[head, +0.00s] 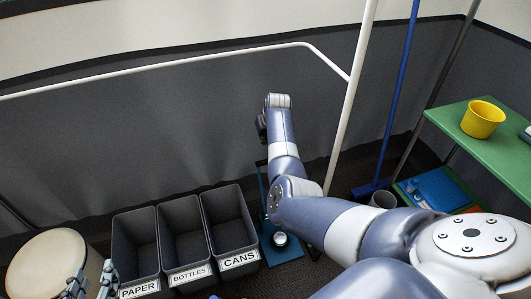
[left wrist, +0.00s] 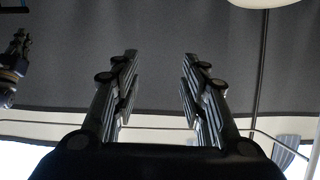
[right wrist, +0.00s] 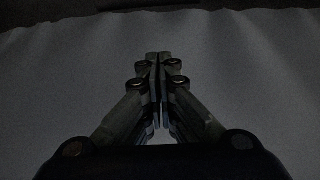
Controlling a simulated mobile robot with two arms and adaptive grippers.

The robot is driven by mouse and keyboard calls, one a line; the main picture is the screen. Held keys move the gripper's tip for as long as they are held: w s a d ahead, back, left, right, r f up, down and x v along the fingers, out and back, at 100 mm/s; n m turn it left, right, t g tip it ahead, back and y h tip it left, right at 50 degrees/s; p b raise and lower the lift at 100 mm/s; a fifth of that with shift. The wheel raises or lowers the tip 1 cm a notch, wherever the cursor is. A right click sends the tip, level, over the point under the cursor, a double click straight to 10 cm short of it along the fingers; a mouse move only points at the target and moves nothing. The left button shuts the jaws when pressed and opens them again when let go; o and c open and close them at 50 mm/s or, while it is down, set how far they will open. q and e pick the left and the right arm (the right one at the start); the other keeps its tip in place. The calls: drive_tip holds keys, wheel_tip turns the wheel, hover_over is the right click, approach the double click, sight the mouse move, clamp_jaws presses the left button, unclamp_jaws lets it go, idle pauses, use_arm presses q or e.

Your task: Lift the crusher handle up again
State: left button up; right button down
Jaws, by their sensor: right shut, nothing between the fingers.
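The blue can crusher (head: 264,205) stands on the floor just right of the bins, against the dark wall, in the head view. A small light metallic object (head: 281,239), perhaps a can, is at its base. My right arm covers much of the crusher's upper part, so I cannot make out its handle or how high it is. My right gripper (right wrist: 158,62) is shut and empty, facing a plain grey surface. In the head view it is mostly hidden beside the raised wrist, above the crusher. My left gripper (head: 91,282) is open and empty at the lower left; its spread fingers show in the left wrist view (left wrist: 158,85).
Bins labelled PAPER (head: 138,291), BOTTLES (head: 190,274) and CANS (head: 239,260) stand left of the crusher. A round beige-topped object (head: 45,265) is at the far left. A green shelf (head: 480,150) with a yellow pot (head: 483,119) is at right. A white post (head: 350,100) rises behind my right arm.

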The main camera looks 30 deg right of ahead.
use_arm(q)
wheel_tip(320, 180, up, 15)
drive_tip(key=w+d+t+h+b, duration=0.1)
drive_tip(key=d+t+h+b, duration=0.1)
drive_tip(key=t, duration=0.6)
drive_tip(key=shift+w+d+r+t+h+b, duration=0.2)
drive_tip(key=shift+t+h+b, duration=0.2)
drive_tip(key=shift+h+b, duration=0.15)
use_arm(e)
drive_tip(key=shift+s+a+f, duration=0.1)
drive_tip(key=shift+s+f, duration=0.1)
drive_tip(key=shift+f, duration=0.75)
drive_tip(key=shift+s+f, duration=0.25)
drive_tip(key=shift+f, duration=0.65)
drive_tip(key=shift+s+a+f, duration=0.1)
drive_tip(key=shift+s+f, duration=0.1)
drive_tip(key=shift+f, duration=0.75)
use_arm(q)
drive_tip(key=shift+f, duration=0.1)
